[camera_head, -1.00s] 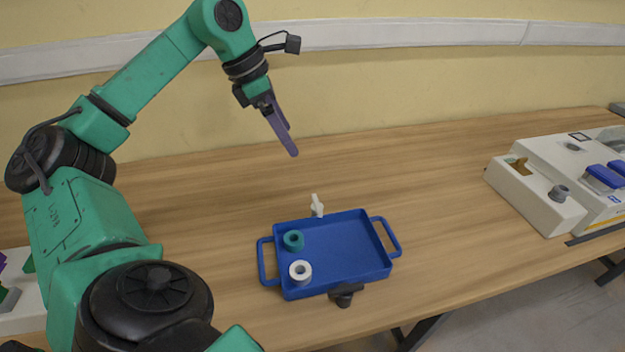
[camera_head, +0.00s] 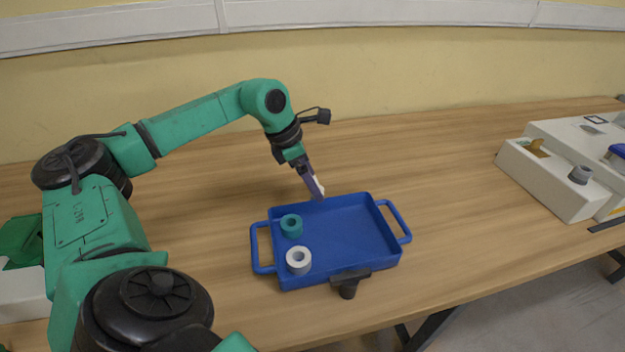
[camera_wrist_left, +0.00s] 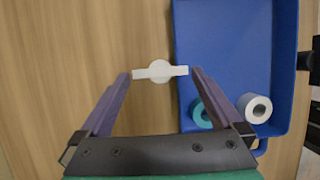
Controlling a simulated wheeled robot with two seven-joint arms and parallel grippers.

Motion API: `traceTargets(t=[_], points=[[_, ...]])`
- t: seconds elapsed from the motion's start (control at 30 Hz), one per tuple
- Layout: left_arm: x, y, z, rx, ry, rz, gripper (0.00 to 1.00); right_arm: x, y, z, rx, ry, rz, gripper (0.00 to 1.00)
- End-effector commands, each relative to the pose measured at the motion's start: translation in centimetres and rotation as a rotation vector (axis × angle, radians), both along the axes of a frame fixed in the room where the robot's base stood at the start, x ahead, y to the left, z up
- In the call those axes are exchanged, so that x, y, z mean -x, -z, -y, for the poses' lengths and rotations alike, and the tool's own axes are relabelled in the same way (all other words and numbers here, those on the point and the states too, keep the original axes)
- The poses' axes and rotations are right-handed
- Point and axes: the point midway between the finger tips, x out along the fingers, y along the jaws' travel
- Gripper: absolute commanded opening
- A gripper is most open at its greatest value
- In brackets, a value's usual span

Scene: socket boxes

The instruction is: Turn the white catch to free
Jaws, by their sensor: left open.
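The white catch (camera_wrist_left: 160,71) is a small piece with a round middle and a flat bar, beside the blue tray's edge. In the left wrist view its bar lies crosswise between my fingertips. In the head view the catch (camera_head: 319,187) is mostly hidden behind my left gripper (camera_head: 317,196). My left gripper (camera_wrist_left: 159,75) is open, one finger at each end of the bar; I cannot tell whether they touch it. The blue tray (camera_head: 345,225) stands on the table. My right gripper is not in view.
A teal ring (camera_head: 291,226) and a white ring (camera_head: 299,261) sit in the tray's left part. A black clamp-like piece (camera_head: 349,284) is at the tray's front edge. A white box with a grey knob (camera_head: 580,174) stands at the right. The table between is clear.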

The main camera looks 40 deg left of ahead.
Motion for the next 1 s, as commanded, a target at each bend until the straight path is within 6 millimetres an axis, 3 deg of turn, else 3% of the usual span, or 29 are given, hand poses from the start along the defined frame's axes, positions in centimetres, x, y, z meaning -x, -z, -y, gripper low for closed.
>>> traceTargets(t=[0.27,0.3,0.47,1.0], points=[[-0.19,0.55,0.13,0.0,0.0,0.0,1.0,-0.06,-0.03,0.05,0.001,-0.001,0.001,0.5],[-0.19,0.55,0.13,0.0,0.0,0.0,0.96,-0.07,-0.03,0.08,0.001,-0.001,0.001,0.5],[-0.18,0.52,0.12,0.0,0.0,0.0,0.35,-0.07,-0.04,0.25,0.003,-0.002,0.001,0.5],[-0.06,0.58,0.28,0.0,-0.134,0.0,0.34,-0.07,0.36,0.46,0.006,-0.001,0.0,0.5]])
